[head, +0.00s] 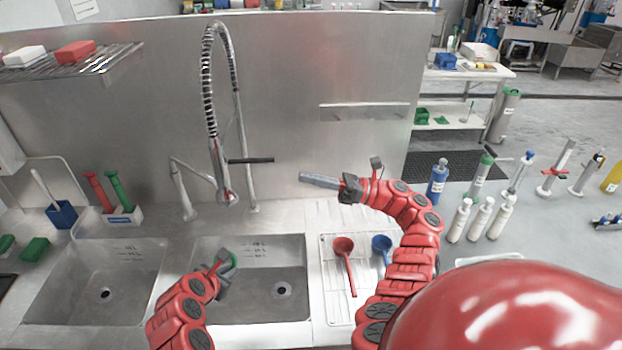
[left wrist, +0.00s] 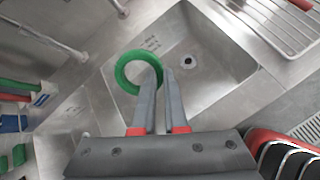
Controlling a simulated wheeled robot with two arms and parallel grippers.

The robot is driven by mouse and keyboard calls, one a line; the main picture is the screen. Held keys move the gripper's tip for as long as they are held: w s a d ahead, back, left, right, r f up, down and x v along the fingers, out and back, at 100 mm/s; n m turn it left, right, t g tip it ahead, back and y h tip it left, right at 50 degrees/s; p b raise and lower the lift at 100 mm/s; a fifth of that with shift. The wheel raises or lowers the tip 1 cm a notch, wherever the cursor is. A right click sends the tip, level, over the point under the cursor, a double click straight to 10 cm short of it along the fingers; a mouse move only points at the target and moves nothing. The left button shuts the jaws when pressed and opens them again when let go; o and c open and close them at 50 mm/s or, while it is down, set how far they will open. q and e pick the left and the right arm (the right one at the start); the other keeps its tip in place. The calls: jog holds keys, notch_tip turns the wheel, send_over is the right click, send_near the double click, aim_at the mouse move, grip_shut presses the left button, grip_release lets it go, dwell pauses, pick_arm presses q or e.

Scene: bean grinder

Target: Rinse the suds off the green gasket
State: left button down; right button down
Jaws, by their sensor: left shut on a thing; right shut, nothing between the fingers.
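My left gripper (head: 226,268) is shut on the green gasket (head: 233,260) and holds it over the right-hand basin (head: 272,262). In the left wrist view the gasket (left wrist: 120,75) is a green ring, its right side caught between the fingertips (left wrist: 161,75). No suds can be made out on it. The spray tap (head: 228,197) hangs from a coiled hose behind and above the gasket, apart from it. No running water can be seen. My right gripper (head: 305,178) is shut and empty, pointing left above the counter, right of the tap.
A left-hand basin (head: 95,275) is empty. A drainboard (head: 340,310) on the right holds a red scoop (head: 345,262) and a blue scoop (head: 382,246). Red and green brushes (head: 118,190) stand behind the left basin. Several bottles (head: 480,220) stand at right.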

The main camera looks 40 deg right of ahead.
pick_arm(q)
jog(key=shift+r, duration=0.1)
jog(key=p+v, duration=0.5)
jog(key=v, duration=0.1)
jog(key=shift+s+a, duration=0.15)
jog(key=shift+a, duration=0.05)
dwell(1.1)
